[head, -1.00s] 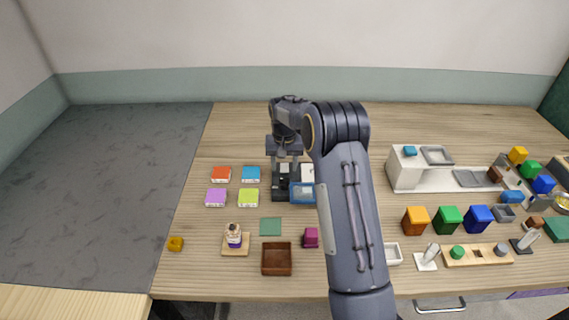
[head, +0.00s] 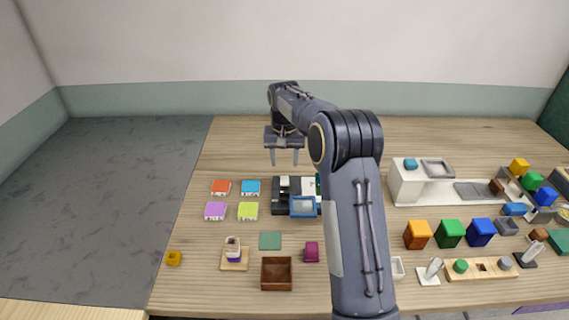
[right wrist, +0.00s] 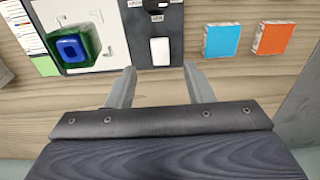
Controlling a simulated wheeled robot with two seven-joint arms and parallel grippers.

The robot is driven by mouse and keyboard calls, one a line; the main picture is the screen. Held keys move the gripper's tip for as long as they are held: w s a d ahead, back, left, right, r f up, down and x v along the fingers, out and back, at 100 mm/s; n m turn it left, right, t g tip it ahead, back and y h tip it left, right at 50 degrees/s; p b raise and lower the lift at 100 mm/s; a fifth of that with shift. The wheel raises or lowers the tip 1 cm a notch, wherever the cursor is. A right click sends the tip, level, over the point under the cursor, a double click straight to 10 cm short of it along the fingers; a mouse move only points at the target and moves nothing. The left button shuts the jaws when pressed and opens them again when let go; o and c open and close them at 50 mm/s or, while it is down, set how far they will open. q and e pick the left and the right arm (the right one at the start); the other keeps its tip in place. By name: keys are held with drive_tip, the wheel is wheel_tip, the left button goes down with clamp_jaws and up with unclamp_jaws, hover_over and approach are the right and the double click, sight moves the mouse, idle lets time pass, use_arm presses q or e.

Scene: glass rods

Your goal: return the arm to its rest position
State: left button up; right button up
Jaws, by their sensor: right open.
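My right gripper (head: 284,158) is open and empty in the head view, raised above the table behind the black device. Its two fingers point down and stand apart. In the right wrist view the open fingers (right wrist: 160,85) show with nothing between them. The black device (head: 280,208) with a white block on it lies just in front of the gripper; it also shows in the right wrist view (right wrist: 155,50). My right arm comes in from the bottom right and hides part of the table. My left gripper is not in view.
Orange-red (head: 220,187), blue (head: 251,186), purple (head: 215,211) and lime (head: 248,211) boxes lie left of the device. A blue-framed tray (head: 304,207) sits beside it. A brown box (head: 276,274) is in front. The table's back left is clear.

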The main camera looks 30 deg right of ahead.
idle(0.4)
drive_tip(key=s+a+r+n+t+y, duration=0.1)
drive_tip(key=s+a+r+y, duration=0.15)
drive_tip(key=s+r, duration=0.4)
drive_tip(key=s+a+r+n+t+y, duration=0.1)
drive_tip(key=s+a+r+t, duration=0.2)
drive_tip(key=s, duration=0.7)
drive_tip(key=s+a+f+n, duration=0.1)
drive_tip(key=s+a+f, duration=0.1)
drive_tip(key=s+a, duration=0.4)
drive_tip(key=s+a+f+n+t, duration=0.1)
drive_tip(key=s+a, duration=0.4)
drive_tip(key=s, duration=0.7)
drive_tip(key=shift+s+a+f+n+y, duration=0.3)
drive_tip(key=shift+s+a+f+y, duration=0.1)
drive_tip(key=shift+f, duration=0.45)
